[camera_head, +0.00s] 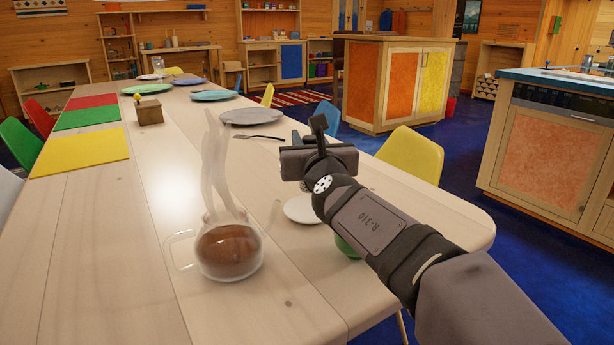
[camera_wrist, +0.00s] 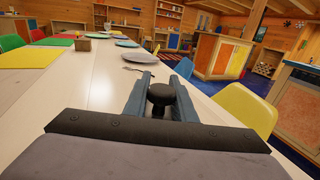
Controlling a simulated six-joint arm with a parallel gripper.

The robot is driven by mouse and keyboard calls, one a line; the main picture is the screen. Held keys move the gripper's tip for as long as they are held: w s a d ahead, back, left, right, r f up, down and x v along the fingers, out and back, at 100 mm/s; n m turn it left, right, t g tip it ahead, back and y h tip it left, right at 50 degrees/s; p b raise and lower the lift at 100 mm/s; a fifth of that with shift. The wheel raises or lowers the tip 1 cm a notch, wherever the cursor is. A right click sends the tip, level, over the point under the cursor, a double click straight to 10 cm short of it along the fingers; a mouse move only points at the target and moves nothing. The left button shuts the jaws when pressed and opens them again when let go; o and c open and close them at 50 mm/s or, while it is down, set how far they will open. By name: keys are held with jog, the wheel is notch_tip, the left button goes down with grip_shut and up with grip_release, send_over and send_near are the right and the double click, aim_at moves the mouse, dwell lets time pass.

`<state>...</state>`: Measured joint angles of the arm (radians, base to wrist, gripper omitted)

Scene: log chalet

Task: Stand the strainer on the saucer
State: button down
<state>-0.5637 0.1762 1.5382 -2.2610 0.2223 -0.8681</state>
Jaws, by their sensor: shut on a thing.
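My gripper (camera_head: 310,140) is over the right part of the table, pointing away, and its two blue-grey fingers (camera_wrist: 160,88) are shut on a dark thing. A rounded black end (camera_wrist: 160,94) of that thing, taken as the strainer, sticks up between the fingers. The rest of the strainer is hidden behind the gripper. A small white saucer (camera_head: 299,210) lies on the table below and nearer than the gripper in the head view. My arm covers its right side. The saucer does not show in the wrist view.
A glass jug of steaming brown drink (camera_head: 229,252) stands left of the saucer. A grey plate (camera_head: 251,117) and a fork (camera_head: 258,137) lie beyond the gripper. A small wooden box (camera_head: 149,112) stands farther left. A yellow chair (camera_head: 412,154) is at the right edge.

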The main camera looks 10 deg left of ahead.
jog(key=shift+f, duration=0.5)
jog(key=shift+f, duration=0.1)
jog(key=shift+f+b, duration=1.5)
jog(key=shift+f, duration=0.25)
jog(key=shift+f, duration=0.2)
jog(key=c, duration=1.5)
grip_release()
jog(key=shift+o, duration=0.2)
jog(key=shift+r, duration=0.1)
